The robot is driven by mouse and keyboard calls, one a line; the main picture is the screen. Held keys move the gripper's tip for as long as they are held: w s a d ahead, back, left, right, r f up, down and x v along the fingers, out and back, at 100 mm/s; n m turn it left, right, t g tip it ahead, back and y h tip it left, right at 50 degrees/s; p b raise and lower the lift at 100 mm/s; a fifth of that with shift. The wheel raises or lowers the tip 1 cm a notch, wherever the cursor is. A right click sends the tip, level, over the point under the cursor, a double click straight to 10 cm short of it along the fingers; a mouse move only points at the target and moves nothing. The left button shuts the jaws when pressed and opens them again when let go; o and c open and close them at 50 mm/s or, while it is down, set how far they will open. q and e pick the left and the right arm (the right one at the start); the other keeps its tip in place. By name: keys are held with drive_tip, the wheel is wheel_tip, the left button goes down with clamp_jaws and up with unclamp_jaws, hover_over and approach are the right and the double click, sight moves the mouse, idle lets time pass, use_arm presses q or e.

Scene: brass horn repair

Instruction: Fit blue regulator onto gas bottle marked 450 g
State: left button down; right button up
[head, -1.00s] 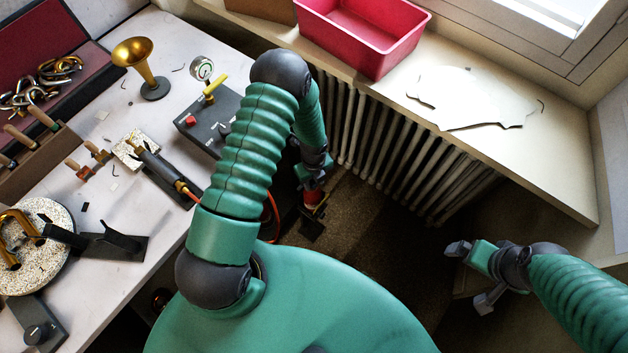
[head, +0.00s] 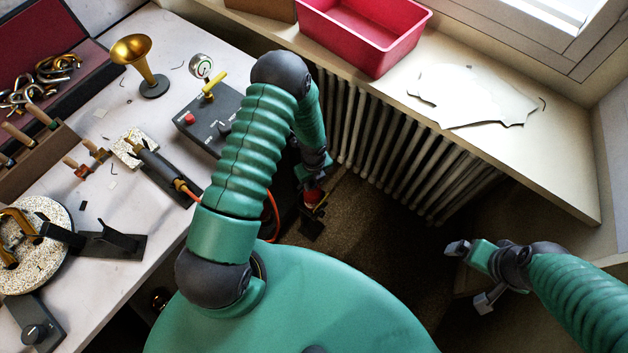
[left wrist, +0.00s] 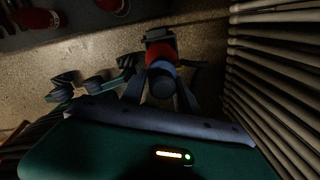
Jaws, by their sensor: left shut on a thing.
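My left gripper (head: 312,222) hangs low over the dark floor between the bench and the radiator. In the left wrist view, the left gripper (left wrist: 161,88) is shut on a small blue round part, seemingly the blue regulator (left wrist: 162,78). A red part (left wrist: 160,52) with a dark end lies just beyond it; I cannot tell if it is joined to the blue. Red cylinders (left wrist: 38,17) stand at the upper left of the wrist view; their markings are unreadable, so I cannot pick out the 450 g bottle. My right gripper (head: 472,277) is open and empty.
The ribbed radiator (head: 400,150) lies close to the right of my left gripper. The bench (head: 110,205) holds a control box (head: 208,118), a torch (head: 165,172) and a brass horn (head: 138,60). A pink bin (head: 360,35) stands on the sill.

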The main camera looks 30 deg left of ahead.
use_arm(q)
drive_tip(key=c, duration=0.8)
unclamp_jaws()
drive_tip(key=shift+c, duration=0.2)
drive_tip(key=shift+o, duration=0.4)
drive_tip(key=o, duration=0.4)
wheel_tip(320, 180, up, 7)
drive_tip(key=p, duration=0.6)
drive_tip(key=shift+r, duration=0.1)
